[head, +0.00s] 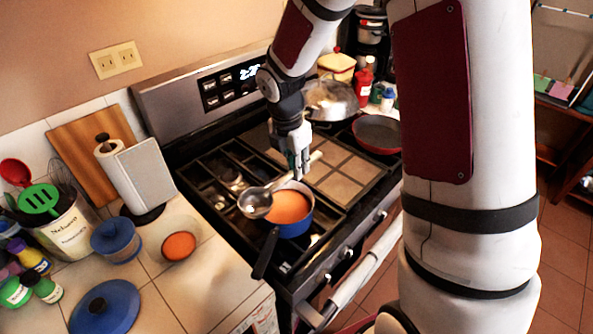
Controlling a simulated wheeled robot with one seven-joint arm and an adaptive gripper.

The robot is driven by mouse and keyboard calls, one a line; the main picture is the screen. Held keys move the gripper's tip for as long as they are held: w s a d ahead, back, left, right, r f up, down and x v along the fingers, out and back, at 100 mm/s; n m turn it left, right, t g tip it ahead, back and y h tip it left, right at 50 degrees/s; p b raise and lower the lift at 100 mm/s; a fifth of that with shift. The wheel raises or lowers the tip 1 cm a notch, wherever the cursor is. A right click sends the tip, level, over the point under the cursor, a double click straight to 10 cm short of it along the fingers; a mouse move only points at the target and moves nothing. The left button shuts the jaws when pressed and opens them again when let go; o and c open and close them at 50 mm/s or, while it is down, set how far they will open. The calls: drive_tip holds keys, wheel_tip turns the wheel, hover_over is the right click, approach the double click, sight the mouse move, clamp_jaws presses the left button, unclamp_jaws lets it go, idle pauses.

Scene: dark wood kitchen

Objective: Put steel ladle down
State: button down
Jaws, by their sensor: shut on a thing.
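The steel ladle (256,203) is in my gripper (299,168), which is shut on its handle. Its bowl points to the left and hangs over the stove, beside and partly above the rim of a blue saucepan. The blue saucepan (297,226) holds orange soup and stands on the front part of the stove, with its dark handle toward the counter. I cannot tell whether the ladle touches the pan. The fingertips are small in this view and partly merge with the ladle handle.
The stove (205,170) has black grates and tan tiles. On the left tiled counter stand a utensil crock (75,232), a paper towel roll (145,180), a blue lid (105,308), a blue jar (116,240) and a bowl of orange food (179,246).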

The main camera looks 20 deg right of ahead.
sight(290, 174)
drive_tip(key=shift+f, duration=1.05)
drive_tip(key=shift+f, duration=0.35)
drive_tip(key=shift+f, duration=0.25)
drive_tip(key=c, duration=1.5)
unclamp_jaws()
wheel_tip(290, 174, up, 13)
drive_tip(key=a, duration=0.2)
drive_tip(key=s+r+m+t, duration=0.1)
drive_tip(key=s+r+m, duration=0.3)
drive_tip(key=s+m, duration=0.3)
drive_tip(key=s+a+r+m+t+y, duration=0.1)
drive_tip(key=s+r+m, duration=0.3)
drive_tip(key=s+m, duration=0.4)
drive_tip(key=s+r+m+t, duration=0.2)
drive_tip(key=s+r+m, duration=0.2)
drive_tip(key=s+m, duration=0.3)
drive_tip(key=shift+s+a+t+y+b, duration=0.15)
drive_tip(key=shift+a+t+y+b, duration=0.25)
